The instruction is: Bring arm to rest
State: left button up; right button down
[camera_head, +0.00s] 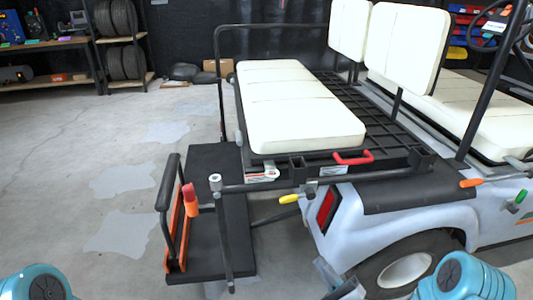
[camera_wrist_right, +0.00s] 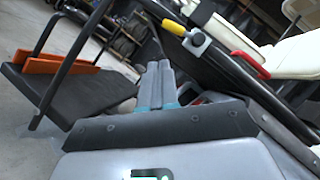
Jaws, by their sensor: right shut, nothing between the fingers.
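My right gripper (camera_wrist_right: 160,66) shows in the middle of the right wrist view, its two grey fingers together and empty. In the head view, its grey fingers (camera_head: 328,270) show low, beside the cart's rear wheel, apart from the seat and handles. A teal joint of my right arm (camera_head: 464,278) is at the lower right. A teal joint of my left arm (camera_head: 36,284) is at the lower left; the left gripper is out of frame. The cart (camera_head: 345,230) has a white body and a cream rear seat cushion (camera_head: 295,105).
A red handle (camera_head: 353,157), a yellow lever (camera_head: 290,199) and an orange lever (camera_head: 470,182) stick out along the cart's side. A black footplate (camera_head: 225,235) with an orange-sided rail extends at the rear. Shelves with tires (camera_head: 122,60) stand behind. Floor at left is clear.

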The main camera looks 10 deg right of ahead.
jog(key=a+r+g, duration=0.1)
jog(key=a+g, duration=0.1)
jog(key=a, duration=0.3)
jog(key=s+a+f+n+g+h, duration=0.1)
jog(key=s+f+n+g+h, duration=0.15)
jog(key=f, duration=0.35)
jog(key=s+a+f+n+g+h, duration=0.1)
jog(key=a+f+n+g+h, duration=0.1)
jog(key=f+n+g, duration=0.3)
jog(key=s+d+f+n+g+h, duration=0.1)
jog(key=s+f+n+g, duration=0.4)
jog(key=s, duration=0.4)
jog(key=s+f+n+g+h, duration=0.1)
jog(key=s+f+n+g, duration=0.45)
jog(key=s, duration=0.35)
notch_tip(320, 180, up, 31)
jog(key=p, duration=3.1)
jog(key=shift+s+a+p, duration=0.3)
